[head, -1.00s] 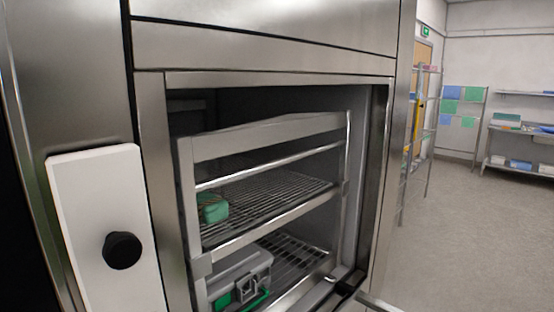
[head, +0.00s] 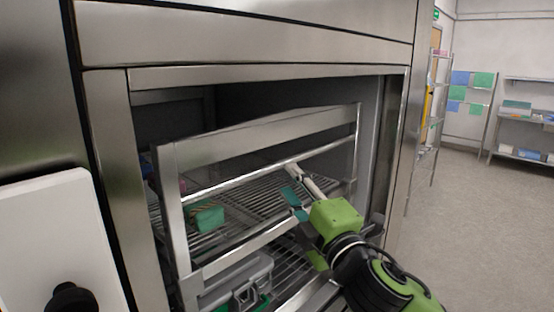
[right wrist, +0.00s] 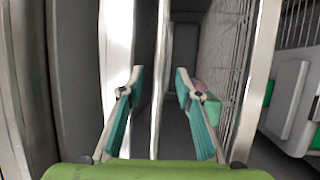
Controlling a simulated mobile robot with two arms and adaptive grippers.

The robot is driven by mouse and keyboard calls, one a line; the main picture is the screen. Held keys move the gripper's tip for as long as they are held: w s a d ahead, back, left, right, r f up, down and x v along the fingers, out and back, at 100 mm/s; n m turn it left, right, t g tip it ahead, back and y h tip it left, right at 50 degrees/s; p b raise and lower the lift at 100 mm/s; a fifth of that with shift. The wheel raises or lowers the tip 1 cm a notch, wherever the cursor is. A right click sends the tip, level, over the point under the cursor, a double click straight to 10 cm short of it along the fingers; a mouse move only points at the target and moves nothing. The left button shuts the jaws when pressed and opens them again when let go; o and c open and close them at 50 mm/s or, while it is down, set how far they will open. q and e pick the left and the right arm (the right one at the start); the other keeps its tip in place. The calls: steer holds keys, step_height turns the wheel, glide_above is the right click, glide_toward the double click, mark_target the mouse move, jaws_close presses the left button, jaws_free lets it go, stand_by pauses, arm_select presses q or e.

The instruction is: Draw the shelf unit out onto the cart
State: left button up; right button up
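The steel shelf unit (head: 262,136) stands inside the open washer chamber, with a broad top panel, a thinner front bar (head: 235,181) below it and two wire shelves. My right gripper (head: 298,187) is at the front of the unit, its fingers by the front bar toward the right side. In the right wrist view the teal fingertips (right wrist: 160,88) are apart, and a thin pale bar (right wrist: 160,45) runs in the gap between them. I cannot tell whether they touch it. My left gripper is not in view. I cannot make out the cart.
A green item (head: 208,217) lies on the upper shelf, and a grey case (head: 238,284) on the lower. A white panel with a black knob (head: 70,299) is at left. A rack (head: 428,125) and open floor (head: 466,215) lie to the right.

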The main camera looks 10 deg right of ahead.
mark_target(279, 167)
steer(key=p+x, duration=0.2)
steer(key=x, duration=0.4)
steer(key=shift+w+r, duration=0.2)
steer(key=shift+w, duration=0.1)
steer(key=shift+x, duration=0.8)
steer(key=shift+f, duration=0.15)
jaws_close()
